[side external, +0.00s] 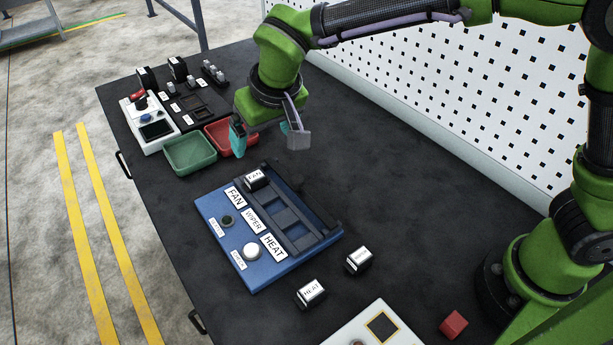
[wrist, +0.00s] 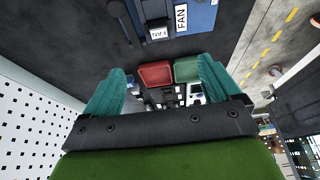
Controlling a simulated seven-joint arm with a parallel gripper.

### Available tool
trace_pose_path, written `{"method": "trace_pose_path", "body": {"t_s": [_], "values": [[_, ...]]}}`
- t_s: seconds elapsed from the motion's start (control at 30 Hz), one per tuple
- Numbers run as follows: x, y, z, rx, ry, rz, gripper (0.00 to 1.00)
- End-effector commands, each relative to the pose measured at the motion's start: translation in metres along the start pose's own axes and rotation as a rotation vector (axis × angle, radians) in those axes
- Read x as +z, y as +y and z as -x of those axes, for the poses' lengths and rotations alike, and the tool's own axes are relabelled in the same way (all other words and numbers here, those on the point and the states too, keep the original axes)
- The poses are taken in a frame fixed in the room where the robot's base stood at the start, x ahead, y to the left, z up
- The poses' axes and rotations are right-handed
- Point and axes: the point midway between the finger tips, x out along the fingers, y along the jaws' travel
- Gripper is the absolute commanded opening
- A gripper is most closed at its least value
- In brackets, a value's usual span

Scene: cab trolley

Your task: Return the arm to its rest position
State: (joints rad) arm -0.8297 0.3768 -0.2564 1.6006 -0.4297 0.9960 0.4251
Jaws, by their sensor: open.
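My green arm reaches over the far part of the black table, and my gripper (side external: 266,140) hangs in the air above it, near the red and green trays. Its two teal fingers are spread wide with nothing between them. In the wrist view my gripper (wrist: 165,88) also shows its fingers apart and empty. A black block labelled FAN (side external: 255,179) sits in the far slot of the blue panel (side external: 222,258), a little below and nearer than my gripper. The FAN block also shows in the wrist view (wrist: 158,33).
A green tray (side external: 190,153) and a red tray (side external: 222,146) stand beside my gripper. Blocks labelled HEAT (side external: 311,293) and, apparently, WIPER (side external: 359,260) lie on the table. A red cube (side external: 453,324) is near my base. A white perforated wall (side external: 440,95) runs along the right.

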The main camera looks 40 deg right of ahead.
Motion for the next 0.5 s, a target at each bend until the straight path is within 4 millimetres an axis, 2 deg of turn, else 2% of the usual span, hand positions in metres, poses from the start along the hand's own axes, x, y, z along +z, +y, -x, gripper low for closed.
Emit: {"method": "trace_pose_path", "body": {"t_s": [0.13,0.2,0.27,0.37,0.5], "values": [[0.0,-0.001,0.009,-0.003,0.001,0.022,0.9],[0.013,0.0,0.002,-0.006,-0.032,0.054,0.9],[0.027,0.006,0.004,-0.026,-0.061,0.073,0.9],[0.043,0.033,0.018,-0.075,-0.096,0.057,0.9],[0.067,0.079,0.046,-0.15,-0.106,-0.005,0.9]]}}
